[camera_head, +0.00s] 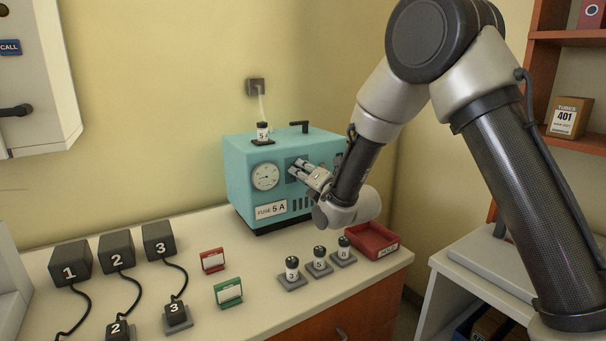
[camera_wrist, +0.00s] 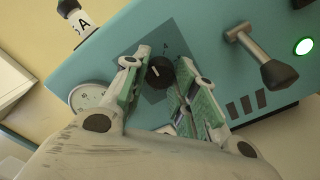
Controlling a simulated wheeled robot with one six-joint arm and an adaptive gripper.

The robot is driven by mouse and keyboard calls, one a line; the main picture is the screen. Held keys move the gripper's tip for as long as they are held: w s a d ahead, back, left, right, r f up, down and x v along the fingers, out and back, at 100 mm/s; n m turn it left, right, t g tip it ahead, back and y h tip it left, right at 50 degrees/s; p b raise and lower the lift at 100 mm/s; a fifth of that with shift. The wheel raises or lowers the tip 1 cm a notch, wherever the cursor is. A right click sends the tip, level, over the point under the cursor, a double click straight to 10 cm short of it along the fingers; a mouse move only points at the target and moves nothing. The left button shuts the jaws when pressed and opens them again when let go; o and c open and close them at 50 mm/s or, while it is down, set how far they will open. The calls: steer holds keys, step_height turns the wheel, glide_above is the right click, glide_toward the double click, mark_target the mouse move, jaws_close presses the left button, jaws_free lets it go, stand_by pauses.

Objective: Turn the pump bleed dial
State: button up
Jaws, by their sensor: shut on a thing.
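The teal pump box (camera_head: 241,176) stands on the counter against the wall, with a round gauge (camera_head: 265,176) on its front face and a "FUSE 5 A" label below. The black bleed dial (camera_wrist: 160,72) sits on a darker square plate on that face in the wrist view; in the head view my gripper hides most of it. My gripper (camera_head: 297,172) reaches the front face from the right. In the wrist view its fingers (camera_wrist: 160,75) lie on either side of the dial, shut on it. The gauge also shows in the wrist view (camera_wrist: 88,95).
A lever with a black end (camera_wrist: 279,73) and a lit green lamp (camera_wrist: 303,46) are right of the dial. Several numbered fuses (camera_head: 319,264), a red tray (camera_head: 372,241), small red and green card holders (camera_head: 228,292) and numbered black blocks (camera_head: 117,250) stand on the counter.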

steer(key=shift+f+n, duration=0.1)
steer(key=shift+n, duration=0.4)
steer(key=o, duration=1)
steer(key=shift+o, duration=0.2)
steer(key=v, duration=1.2)
